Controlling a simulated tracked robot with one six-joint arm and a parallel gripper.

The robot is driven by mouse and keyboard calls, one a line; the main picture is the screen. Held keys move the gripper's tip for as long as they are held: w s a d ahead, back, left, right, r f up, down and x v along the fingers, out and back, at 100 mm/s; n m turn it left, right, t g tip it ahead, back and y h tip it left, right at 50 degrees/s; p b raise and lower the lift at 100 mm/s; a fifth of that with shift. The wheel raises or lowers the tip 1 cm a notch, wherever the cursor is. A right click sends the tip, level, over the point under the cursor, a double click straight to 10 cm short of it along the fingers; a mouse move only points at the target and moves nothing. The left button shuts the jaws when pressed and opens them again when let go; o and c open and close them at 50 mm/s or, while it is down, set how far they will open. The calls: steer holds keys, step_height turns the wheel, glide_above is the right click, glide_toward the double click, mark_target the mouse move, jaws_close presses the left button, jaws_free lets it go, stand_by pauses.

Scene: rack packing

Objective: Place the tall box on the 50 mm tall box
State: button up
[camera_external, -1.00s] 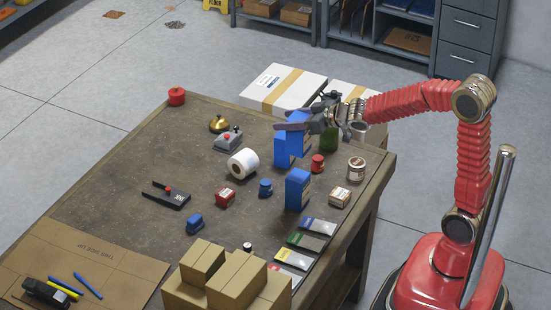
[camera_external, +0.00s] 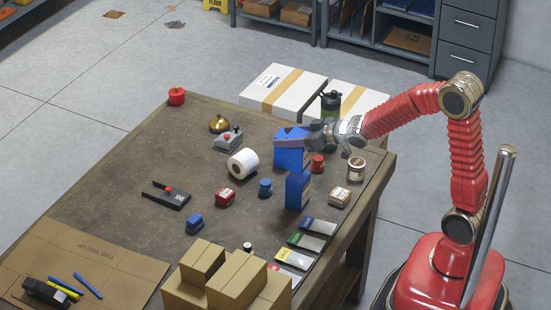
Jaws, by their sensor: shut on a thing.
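My gripper (camera_external: 289,142) is at the back right of the table, its fingers pointing left. It is shut on a blue box (camera_external: 289,159), which shows above and below the fingers. The fingers cover part of this box, and I cannot tell whether its bottom rests on the table or on something else. A second upright blue box (camera_external: 298,190) stands on the table nearer the camera, apart from the gripper. I cannot tell from the picture which blue box is the 50 mm one.
A red item (camera_external: 317,164), a jar (camera_external: 356,168) and a green bottle (camera_external: 330,105) are close to the gripper. A white roll (camera_external: 243,163) and a blue item (camera_external: 265,188) lie left of the boxes. Cartons (camera_external: 222,275) fill the front. The table's left middle is mostly clear.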

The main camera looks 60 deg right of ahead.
steer(key=shift+f, duration=1.85)
steer(key=shift+f, duration=0.1)
steer(key=o, duration=1.3)
steer(key=shift+v, duration=6.05)
